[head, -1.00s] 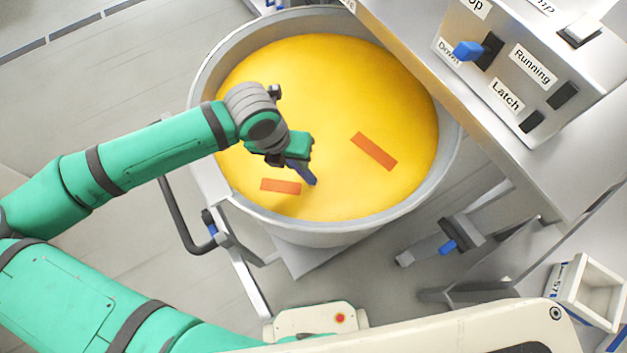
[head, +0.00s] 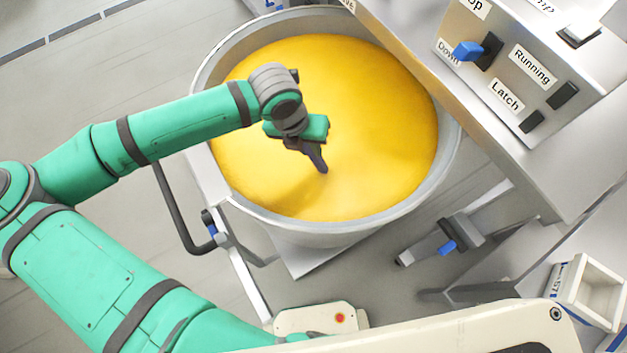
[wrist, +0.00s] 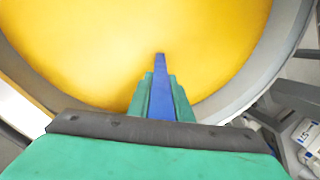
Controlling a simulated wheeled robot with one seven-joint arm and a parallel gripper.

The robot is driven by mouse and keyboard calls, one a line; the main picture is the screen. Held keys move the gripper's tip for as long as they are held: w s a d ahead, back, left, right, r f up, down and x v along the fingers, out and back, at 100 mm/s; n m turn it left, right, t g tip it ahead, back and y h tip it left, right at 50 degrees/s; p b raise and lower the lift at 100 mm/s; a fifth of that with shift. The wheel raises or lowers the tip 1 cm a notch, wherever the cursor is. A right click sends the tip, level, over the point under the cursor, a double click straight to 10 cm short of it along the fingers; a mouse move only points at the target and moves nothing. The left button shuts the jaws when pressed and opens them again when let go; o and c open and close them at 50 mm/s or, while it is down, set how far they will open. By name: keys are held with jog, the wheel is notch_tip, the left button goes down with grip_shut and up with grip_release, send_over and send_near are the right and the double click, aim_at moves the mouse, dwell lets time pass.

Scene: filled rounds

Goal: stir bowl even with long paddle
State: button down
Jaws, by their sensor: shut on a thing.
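The large grey metal bowl (head: 448,150) is filled nearly to the rim with a smooth yellow mass (head: 375,120). My gripper (head: 312,143) is over the left-middle part of the yellow surface. It is shut on the paddle, whose dark blue shaft (head: 322,164) slants down to the yellow mass. In the wrist view, the green fingers (wrist: 160,95) are on both sides of the blue paddle shaft (wrist: 161,75). The paddle's lower part is hidden. No orange strips show on the surface. The yellow mass (wrist: 90,60) and bowl rim (wrist: 275,45) also show there.
A control box (head: 515,75) with labelled switches stands on the steel machine at the upper right. A small white bin (head: 590,290) is at the lower right.

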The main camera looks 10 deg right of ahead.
jog(key=w+a, duration=0.9)
jog(key=s+d, duration=0.3)
jog(key=s, duration=0.5)
jog(key=shift+s+d, duration=0.2)
jog(key=shift+s, duration=0.15)
jog(key=w+d+v, duration=0.1)
jog(key=d+v, duration=0.2)
jog(key=v, duration=1)
jog(key=w+d+r+v, duration=0.1)
jog(key=d+v, duration=0.2)
jog(key=v, duration=1)
jog(key=shift+w+r, duration=0.15)
jog(key=shift+r, duration=0.3)
